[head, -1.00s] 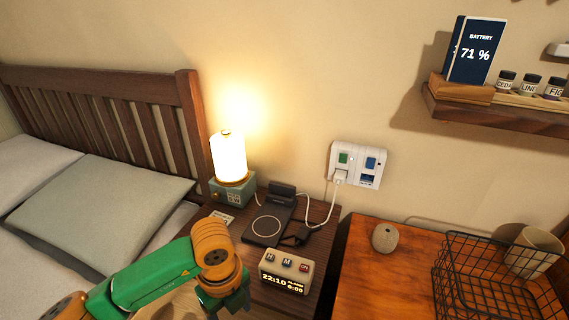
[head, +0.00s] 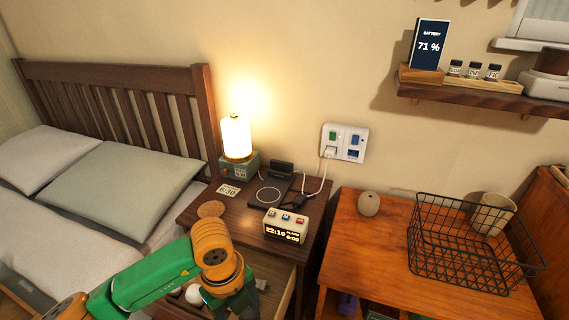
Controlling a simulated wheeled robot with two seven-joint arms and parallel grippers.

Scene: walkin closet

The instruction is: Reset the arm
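My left arm comes in from the lower left, green with orange joints. My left gripper (head: 246,299) points down in front of the nightstand (head: 197,209), over an open drawer (head: 278,282). Its fingertips are at the bottom of the picture, and I cannot tell whether they are open or shut. My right gripper is not in view.
On the nightstand are a lit lamp (head: 237,138), an alarm clock (head: 286,226), a charging pad (head: 270,195), a round coaster (head: 211,209) and a card (head: 228,190). A wire basket (head: 465,262) stands on the wooden cabinet (head: 365,235) at right. The bed (head: 60,230) is at left.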

